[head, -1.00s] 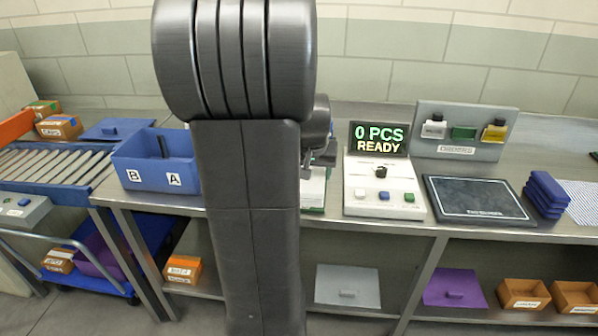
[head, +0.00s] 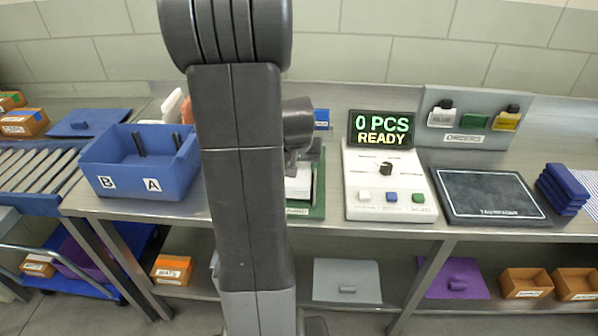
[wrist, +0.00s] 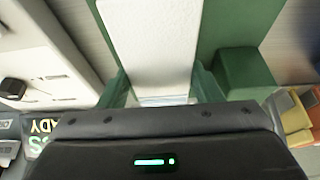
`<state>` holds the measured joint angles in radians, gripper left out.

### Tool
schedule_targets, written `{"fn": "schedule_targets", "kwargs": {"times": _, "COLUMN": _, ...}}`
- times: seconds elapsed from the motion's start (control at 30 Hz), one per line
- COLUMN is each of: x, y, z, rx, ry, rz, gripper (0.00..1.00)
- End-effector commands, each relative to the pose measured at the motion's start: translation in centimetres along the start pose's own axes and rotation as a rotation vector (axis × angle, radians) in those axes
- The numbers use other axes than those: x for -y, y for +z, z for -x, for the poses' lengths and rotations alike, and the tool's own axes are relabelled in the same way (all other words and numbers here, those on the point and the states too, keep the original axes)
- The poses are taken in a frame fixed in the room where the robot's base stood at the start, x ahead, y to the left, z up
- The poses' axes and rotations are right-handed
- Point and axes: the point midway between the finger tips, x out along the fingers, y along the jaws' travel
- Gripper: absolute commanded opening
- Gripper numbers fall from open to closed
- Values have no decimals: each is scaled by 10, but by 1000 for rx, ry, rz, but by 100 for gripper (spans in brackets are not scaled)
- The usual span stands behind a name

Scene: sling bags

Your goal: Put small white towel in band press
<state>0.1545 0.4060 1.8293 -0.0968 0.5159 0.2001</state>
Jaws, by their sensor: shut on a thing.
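My gripper (head: 304,158) is partly hidden behind my arm in the head view. In the wrist view, my gripper (wrist: 160,85) is shut on the small white towel (wrist: 150,40), a pale textured strip between the fingers. A white block-like shape (head: 298,185), apparently towels, shows below the gripper over a green tray (head: 318,200) with a front label too small to read. Green surfaces (wrist: 236,25) flank the towel in the wrist view, with a raised green block (wrist: 245,72) at right. I cannot tell for certain which thing is the band press.
A white counter unit (head: 388,185) with a lit screen (head: 381,130) stands right of the green tray. Farther right are a dark plate (head: 490,193) and folded blue cloths (head: 562,188). A blue bin (head: 140,165) marked B and A stands left.

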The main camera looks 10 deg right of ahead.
Motion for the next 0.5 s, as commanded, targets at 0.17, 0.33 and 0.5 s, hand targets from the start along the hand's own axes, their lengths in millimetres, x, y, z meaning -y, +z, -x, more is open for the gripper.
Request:
{"fn": "schedule_targets", "kwargs": {"times": 0.17, "x": 0, "y": 10, "z": -22, "rx": 4, "ry": 0, "rz": 0, "gripper": 30}}
{"fn": "schedule_targets", "kwargs": {"times": 0.33, "x": 0, "y": 11, "z": -25, "rx": 1, "ry": 0, "rz": -1, "gripper": 30}}
{"fn": "schedule_targets", "kwargs": {"times": 0.5, "x": 0, "y": 11, "z": -26, "rx": 1, "ry": 0, "rz": 0, "gripper": 30}}
